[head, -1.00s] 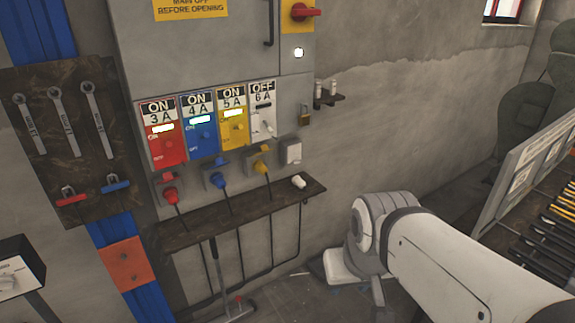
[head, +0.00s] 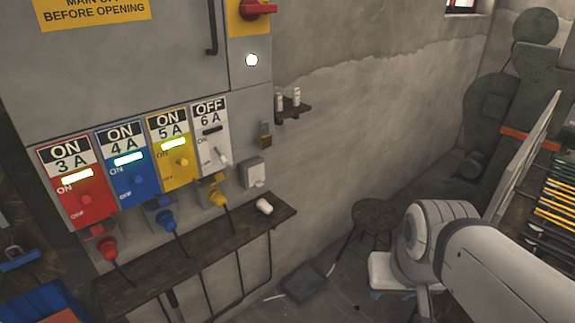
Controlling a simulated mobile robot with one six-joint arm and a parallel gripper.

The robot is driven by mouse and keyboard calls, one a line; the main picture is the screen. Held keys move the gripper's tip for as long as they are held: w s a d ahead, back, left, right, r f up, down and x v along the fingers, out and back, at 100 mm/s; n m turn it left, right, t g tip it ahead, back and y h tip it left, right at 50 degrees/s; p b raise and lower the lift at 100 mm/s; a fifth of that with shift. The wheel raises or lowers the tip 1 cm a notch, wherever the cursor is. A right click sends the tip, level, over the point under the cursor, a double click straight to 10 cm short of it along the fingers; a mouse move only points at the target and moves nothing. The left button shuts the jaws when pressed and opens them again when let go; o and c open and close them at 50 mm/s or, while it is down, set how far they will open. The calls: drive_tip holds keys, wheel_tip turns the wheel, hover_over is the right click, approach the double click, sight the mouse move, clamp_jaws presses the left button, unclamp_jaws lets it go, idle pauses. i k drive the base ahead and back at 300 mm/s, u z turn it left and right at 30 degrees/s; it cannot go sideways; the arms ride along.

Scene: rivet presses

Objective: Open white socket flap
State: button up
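The white socket (head: 252,173) is on the grey cabinet's lower right, below the white switch panel (head: 211,138) labelled OFF 6 A. Its flap appears to be down over the socket, though it is small in view. A loose white plug (head: 264,205) lies on the dark wooden shelf (head: 150,262) just below it. My arm shows at the lower right, well apart from the socket; my gripper is not in view.
Red, blue and yellow panels read ON, with plugs (head: 107,247) in their sockets and cables hanging down. A padlock (head: 265,136) and a small bracket shelf (head: 293,110) are right of the cabinet. A stool (head: 374,217) and dustpan (head: 304,282) stand below.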

sight(256, 174)
drive_tip(key=z, duration=0.05)
drive_tip(key=i, duration=1.05)
drive_tip(key=u, duration=0.4)
